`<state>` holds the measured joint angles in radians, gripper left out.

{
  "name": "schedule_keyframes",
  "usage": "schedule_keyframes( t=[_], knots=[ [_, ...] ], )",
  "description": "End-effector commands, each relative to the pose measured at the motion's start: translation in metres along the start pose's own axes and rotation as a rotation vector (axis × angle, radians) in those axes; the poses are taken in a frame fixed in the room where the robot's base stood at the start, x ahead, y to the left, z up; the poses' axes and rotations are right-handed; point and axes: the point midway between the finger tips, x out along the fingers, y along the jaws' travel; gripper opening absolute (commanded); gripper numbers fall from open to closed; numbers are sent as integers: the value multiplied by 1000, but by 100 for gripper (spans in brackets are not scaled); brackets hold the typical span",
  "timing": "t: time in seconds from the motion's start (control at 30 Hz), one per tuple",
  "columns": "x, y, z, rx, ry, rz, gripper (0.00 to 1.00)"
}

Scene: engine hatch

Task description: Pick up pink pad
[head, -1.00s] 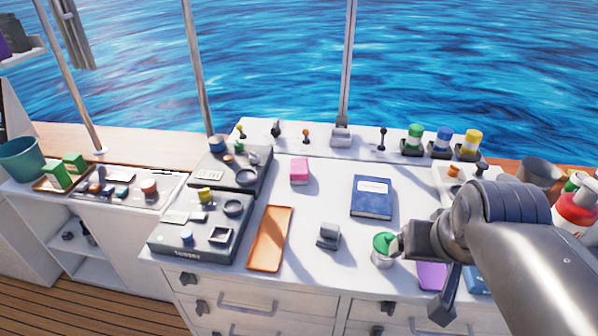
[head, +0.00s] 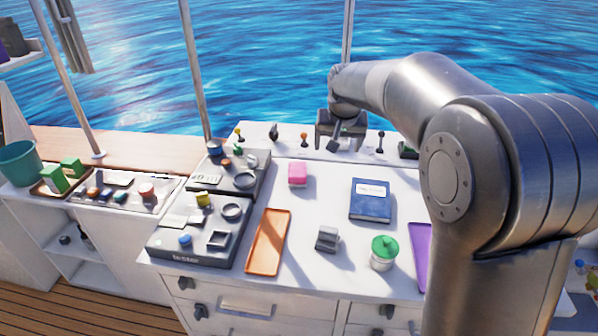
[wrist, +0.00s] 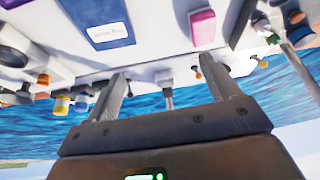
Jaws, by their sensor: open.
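The pink pad (head: 298,174) is a small block lying on the white counter, left of the blue book (head: 371,200) in the head view. In the wrist view, which is upside down, the pink pad (wrist: 203,27) shows near the top, right of centre. My gripper (head: 340,146) is above the back of the counter in the head view, behind and to the right of the pad and apart from it. In the wrist view my gripper (wrist: 163,67) has its fingers spread, with nothing held between them.
Dark instrument boxes (head: 240,170) stand left of the pad. An orange tray (head: 269,240), a grey block (head: 327,238) and a green-lidded jar (head: 384,251) lie in front. Small levers (head: 304,139) line the back ledge. The counter right around the pad is clear.

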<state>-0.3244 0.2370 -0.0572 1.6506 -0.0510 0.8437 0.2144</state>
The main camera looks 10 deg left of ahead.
Motion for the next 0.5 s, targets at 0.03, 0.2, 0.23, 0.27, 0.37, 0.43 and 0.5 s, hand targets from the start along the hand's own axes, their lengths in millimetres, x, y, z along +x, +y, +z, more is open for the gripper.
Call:
schedule_keyframes(
  t=[0.03,0.2,0.23,0.27,0.37,0.43,0.5],
  knots=[
    [18,-13,-10,-9,-8,0,81],
    [73,-53,-37,-29,-17,1,81],
    [82,-59,-40,-32,-18,2,81],
    [91,-66,-43,-36,-19,2,81],
    [115,-84,-50,-45,-21,3,81],
    [127,-93,-54,-48,-21,3,81],
    [136,-99,-55,-52,-22,4,81]
  ],
)
